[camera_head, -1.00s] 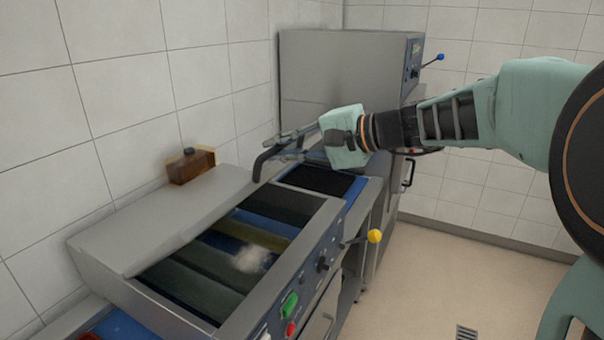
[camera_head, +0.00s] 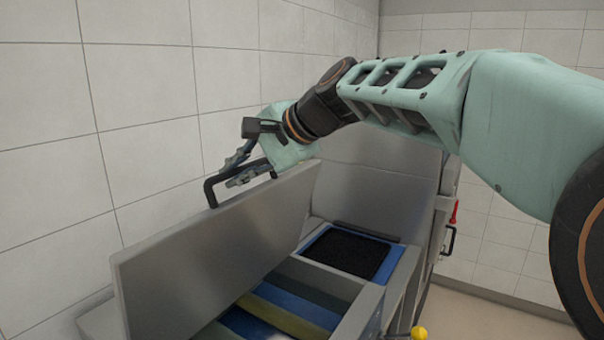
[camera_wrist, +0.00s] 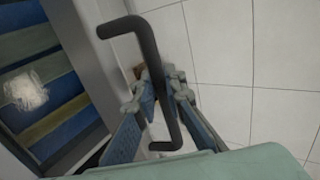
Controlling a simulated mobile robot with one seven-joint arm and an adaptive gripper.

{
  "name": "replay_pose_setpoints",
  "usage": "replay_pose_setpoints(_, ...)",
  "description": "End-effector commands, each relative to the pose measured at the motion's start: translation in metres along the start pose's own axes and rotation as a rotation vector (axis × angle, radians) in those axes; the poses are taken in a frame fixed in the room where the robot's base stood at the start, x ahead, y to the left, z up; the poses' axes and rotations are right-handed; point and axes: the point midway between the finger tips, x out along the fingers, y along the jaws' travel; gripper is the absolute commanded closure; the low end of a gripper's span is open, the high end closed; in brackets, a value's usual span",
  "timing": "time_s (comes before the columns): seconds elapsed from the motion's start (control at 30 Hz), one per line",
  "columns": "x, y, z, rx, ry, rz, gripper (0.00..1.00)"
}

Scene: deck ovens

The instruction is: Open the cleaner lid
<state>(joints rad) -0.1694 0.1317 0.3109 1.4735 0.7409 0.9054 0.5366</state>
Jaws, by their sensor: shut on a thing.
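The cleaner lid (camera_head: 215,260) is a flat grey metal panel, raised and tilted steeply up from the cleaner (camera_head: 365,308). Its black bar handle (camera_head: 209,192) is at the top edge and also shows in the wrist view (camera_wrist: 147,42). My gripper (camera_head: 238,170) is shut on the handle. In the wrist view its two blue-grey fingers (camera_wrist: 160,90) close around the bar. Under the lid are striped blue, olive and dark bands (camera_head: 290,305). A whitish patch (camera_wrist: 25,90) lies on them in the wrist view; the lid hides it in the head view.
A tiled wall (camera_head: 150,150) stands close behind the lid. To the right are a black mesh panel in a blue frame (camera_head: 345,253) and a large grey metal unit (camera_head: 370,195). A yellow knob (camera_head: 418,332) sticks out at the bottom. Open floor (camera_head: 500,290) lies at the right.

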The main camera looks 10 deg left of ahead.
Motion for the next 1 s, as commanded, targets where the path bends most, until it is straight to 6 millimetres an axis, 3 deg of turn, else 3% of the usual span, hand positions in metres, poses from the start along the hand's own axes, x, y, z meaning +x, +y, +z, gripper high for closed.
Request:
replay_pose_setpoints(0.3,0.018,-0.021,0.007,-0.001,0.001,0.076,1.0)
replay_pose_setpoints(0.9,0.023,-0.024,0.008,0.0,0.003,0.097,1.0)
replay_pose_setpoints(0.93,0.023,-0.024,0.008,0.0,0.003,0.097,0.87)
replay_pose_setpoints(1.0,0.023,-0.024,0.008,0.0,0.002,0.097,0.79)
